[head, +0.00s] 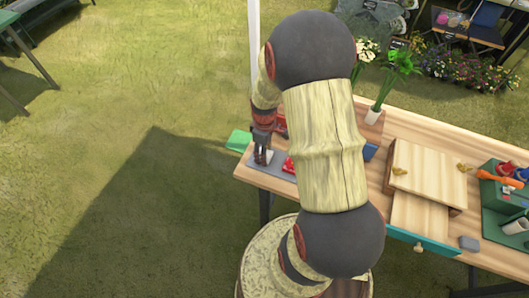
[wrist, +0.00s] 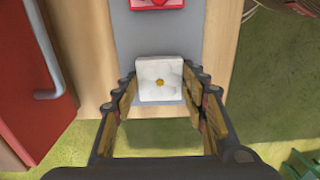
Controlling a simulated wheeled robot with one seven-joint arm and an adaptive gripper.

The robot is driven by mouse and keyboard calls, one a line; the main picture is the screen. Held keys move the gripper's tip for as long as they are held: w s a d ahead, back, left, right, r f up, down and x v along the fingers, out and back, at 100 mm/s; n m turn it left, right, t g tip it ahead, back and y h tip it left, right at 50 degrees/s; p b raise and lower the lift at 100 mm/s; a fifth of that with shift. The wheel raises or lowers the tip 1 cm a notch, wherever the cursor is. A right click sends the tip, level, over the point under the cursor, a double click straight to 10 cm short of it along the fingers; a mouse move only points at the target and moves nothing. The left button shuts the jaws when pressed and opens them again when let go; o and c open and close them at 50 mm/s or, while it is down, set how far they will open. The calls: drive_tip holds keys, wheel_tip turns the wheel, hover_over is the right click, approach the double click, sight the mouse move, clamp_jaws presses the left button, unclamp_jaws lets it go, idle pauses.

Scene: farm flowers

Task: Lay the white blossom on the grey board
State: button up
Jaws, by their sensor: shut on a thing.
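The white blossom, a white square block with a flower and a yellow centre (wrist: 159,80), is between the fingers of my gripper (wrist: 160,100) in the wrist view. My gripper is shut on its two sides. The grey board (wrist: 175,40) lies under and beyond the blossom, which is over the board's near end. I cannot tell whether the blossom touches the board. In the head view my gripper (head: 263,156) is over the left end of the grey board (head: 274,171), and my arm hides much of the board.
A red block (wrist: 157,4) lies farther along the board. A red object with a grey handle (wrist: 20,75) stands to the left in the wrist view. In the head view, a wooden box (head: 430,172), an open drawer (head: 420,215) and a green organiser (head: 500,225) take up the table's right side.

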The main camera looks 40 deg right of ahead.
drive_tip(key=o, duration=1.1)
drive_tip(key=shift+f, duration=0.1)
wheel_tip(320, 180, up, 12)
drive_tip(key=p, duration=0.3)
drive_tip(key=a+r+m+t, duration=0.2)
drive_tip(key=a+r, duration=0.8)
drive_tip(key=r, duration=0.3)
drive_tip(key=s+a+r+m+t, duration=0.2)
drive_tip(key=s+a+r+t, duration=0.1)
drive_tip(key=s+a+r, duration=0.6)
drive_tip(key=a+r, duration=0.1)
drive_tip(key=a, duration=0.2)
drive_tip(key=shift+r+m+t, duration=0.3)
drive_tip(key=shift+r, duration=0.05)
drive_tip(key=shift+a, duration=0.1)
